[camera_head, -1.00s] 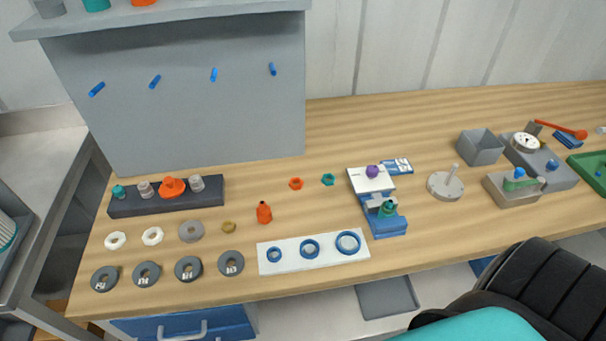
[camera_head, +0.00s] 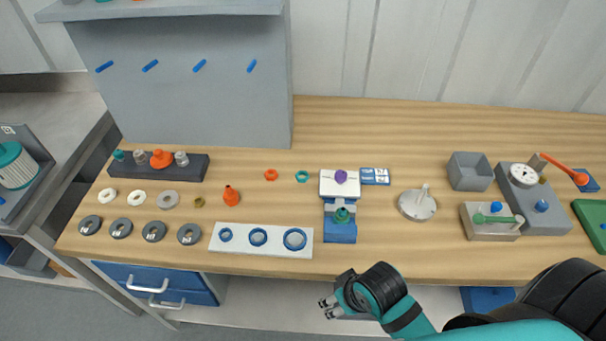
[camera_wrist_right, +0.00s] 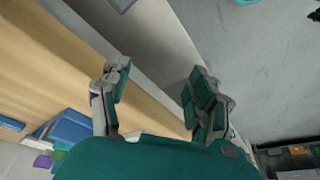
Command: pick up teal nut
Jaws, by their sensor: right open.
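The teal nut (camera_head: 302,176) is a small ring lying flat on the wooden bench, just right of an orange nut (camera_head: 271,175) and left of the white-and-blue fixture. My right gripper (camera_head: 326,305) is open and empty, in front of the bench's front edge and well short of the nut. In the right wrist view its two fingers (camera_wrist_right: 157,98) stand apart with nothing between them. The nut cannot be made out in the wrist view. My left gripper does not show.
The white-and-blue fixture (camera_head: 341,229) with purple and teal knobs stands right of the nut. The wooden bench (camera_head: 330,125) behind the nut is clear.

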